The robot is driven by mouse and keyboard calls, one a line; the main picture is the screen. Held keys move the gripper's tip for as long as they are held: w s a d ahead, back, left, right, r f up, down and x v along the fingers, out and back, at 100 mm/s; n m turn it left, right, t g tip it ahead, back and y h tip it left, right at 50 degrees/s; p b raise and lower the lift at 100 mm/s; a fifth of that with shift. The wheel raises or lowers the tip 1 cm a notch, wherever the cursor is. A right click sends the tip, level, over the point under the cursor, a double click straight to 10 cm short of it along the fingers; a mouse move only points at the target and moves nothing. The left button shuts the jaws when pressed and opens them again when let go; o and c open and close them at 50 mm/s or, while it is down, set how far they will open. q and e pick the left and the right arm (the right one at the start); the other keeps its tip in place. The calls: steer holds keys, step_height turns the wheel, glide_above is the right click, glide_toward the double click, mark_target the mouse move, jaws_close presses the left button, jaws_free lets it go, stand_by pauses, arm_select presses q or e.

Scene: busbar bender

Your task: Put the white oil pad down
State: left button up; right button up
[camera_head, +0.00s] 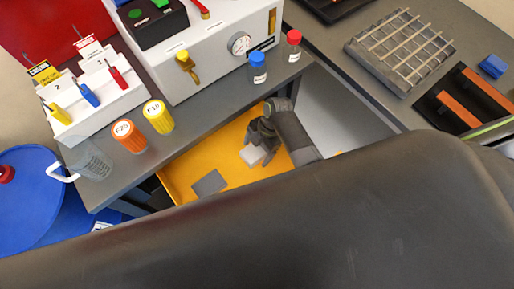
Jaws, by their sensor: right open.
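The white oil pad (252,156) shows as a small pale patch at the fingertips of my right gripper (262,150). That gripper points down over a yellow tray (185,166) below the bench, and its jaws are open. The fingers hide part of the pad; I cannot tell whether they touch it or whether it lies flat on the tray. A dark grey pad (209,183) lies in the tray to the left of the gripper. My left gripper is not in view.
A grey bench (200,124) edges the tray, with orange (129,136) and yellow (158,116) capped containers and a clear beaker (88,158). Blue-capped (258,68) and red-capped (292,46) bottles stand before the white machine (222,62). A blue drum (40,205) stands left. My large dark arm link blocks the lower view.

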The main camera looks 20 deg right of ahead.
steer(key=shift+r, duration=0.25)
steer(key=p+v, duration=0.1)
steer(key=v, duration=1)
steer(key=shift+d+r, duration=0.2)
steer(key=shift+r, duration=0.15)
